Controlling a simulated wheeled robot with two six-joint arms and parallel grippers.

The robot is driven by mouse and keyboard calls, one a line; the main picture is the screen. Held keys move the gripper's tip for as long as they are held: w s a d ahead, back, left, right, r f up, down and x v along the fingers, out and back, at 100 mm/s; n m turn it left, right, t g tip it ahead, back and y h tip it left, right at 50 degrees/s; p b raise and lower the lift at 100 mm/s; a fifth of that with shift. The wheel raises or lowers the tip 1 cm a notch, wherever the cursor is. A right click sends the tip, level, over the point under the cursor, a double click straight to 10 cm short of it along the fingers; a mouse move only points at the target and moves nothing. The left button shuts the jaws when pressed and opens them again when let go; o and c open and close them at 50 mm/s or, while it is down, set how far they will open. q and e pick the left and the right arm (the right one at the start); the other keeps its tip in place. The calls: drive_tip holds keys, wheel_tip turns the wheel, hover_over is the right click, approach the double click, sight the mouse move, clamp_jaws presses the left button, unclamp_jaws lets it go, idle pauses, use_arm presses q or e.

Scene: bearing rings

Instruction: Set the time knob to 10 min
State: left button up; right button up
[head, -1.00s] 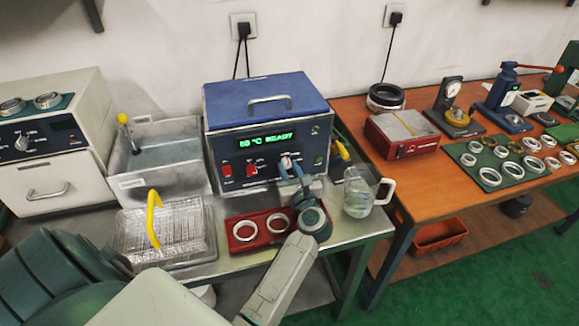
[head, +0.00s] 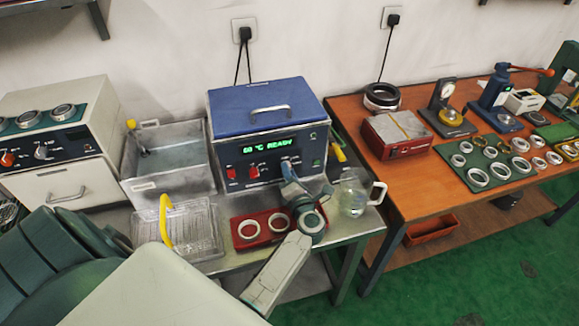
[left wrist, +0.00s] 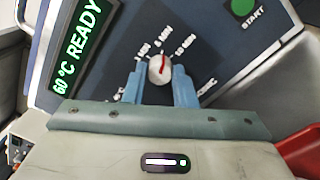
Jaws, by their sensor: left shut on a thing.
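The blue heater box (head: 268,110) stands at the back of the metal table, its green display reading 60 °C READY. In the left wrist view its round, pale time knob (left wrist: 159,69) has a red pointer line. The pointer points roughly at the middle label, which seems to read 5 MIN, short of the 10 MIN label (left wrist: 185,45). My left gripper (left wrist: 159,84) has its blue fingers on both sides of the knob, shut on it. In the head view the left gripper (head: 288,172) is at the panel and largely hides the knob. My right gripper is not in view.
The green START button (left wrist: 243,7) is on the same panel. Red switches (head: 254,172) sit left of the knob. A red tray with rings (head: 238,241) lies in front, a glass jug (head: 353,194) to the right, and a wire basket (head: 190,228) to the left.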

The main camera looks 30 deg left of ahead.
use_arm(q)
drive_tip(key=m+p, duration=0.3)
drive_tip(key=m, duration=0.1)
drive_tip(key=shift+r, duration=0.2)
drive_tip(key=shift+f+m+p, duration=0.15)
drive_tip(key=shift+m+p, duration=0.85)
drive_tip(key=shift+m, duration=0.2)
drive_tip(key=o, duration=1)
drive_tip(key=v, duration=1)
drive_tip(key=shift+s+d+f, duration=0.1)
drive_tip(key=shift+s+d, duration=0.15)
drive_tip(key=shift+s, duration=0.1)
